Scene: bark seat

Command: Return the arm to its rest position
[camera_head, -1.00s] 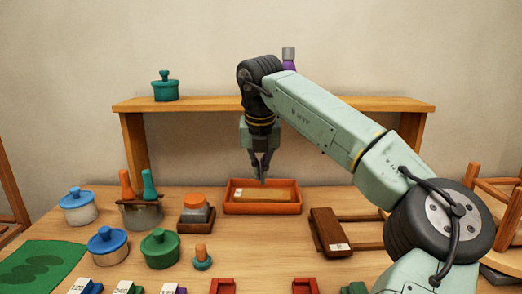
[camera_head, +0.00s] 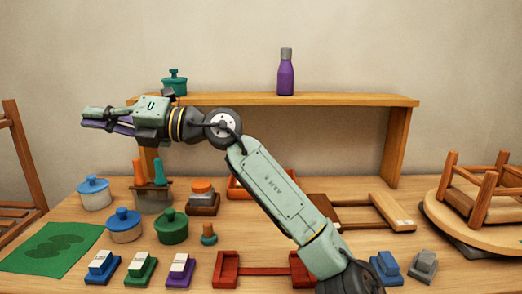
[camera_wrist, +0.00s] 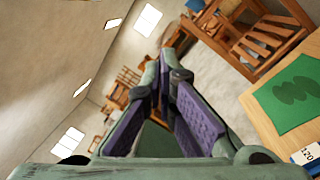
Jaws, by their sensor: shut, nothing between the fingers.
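My gripper (camera_head: 84,119) is raised above the left part of the table in the head view, pointing left, level with the shelf top. It is shut and holds nothing; its purple-padded fingers come together at the tips in the wrist view (camera_wrist: 163,62). My arm rises from the lower right, bends at a dark elbow and crosses in front of the shelf's left part. It partly hides the orange tray (camera_head: 245,190).
The wooden shelf (camera_head: 330,99) bears a purple bottle (camera_head: 286,77) and a teal pot (camera_head: 174,82). Lidded pots, including a green one (camera_head: 171,228), and several labelled blocks stand on the table below. A green mat (camera_head: 50,248) lies at left. A stool (camera_head: 485,185) is at right.

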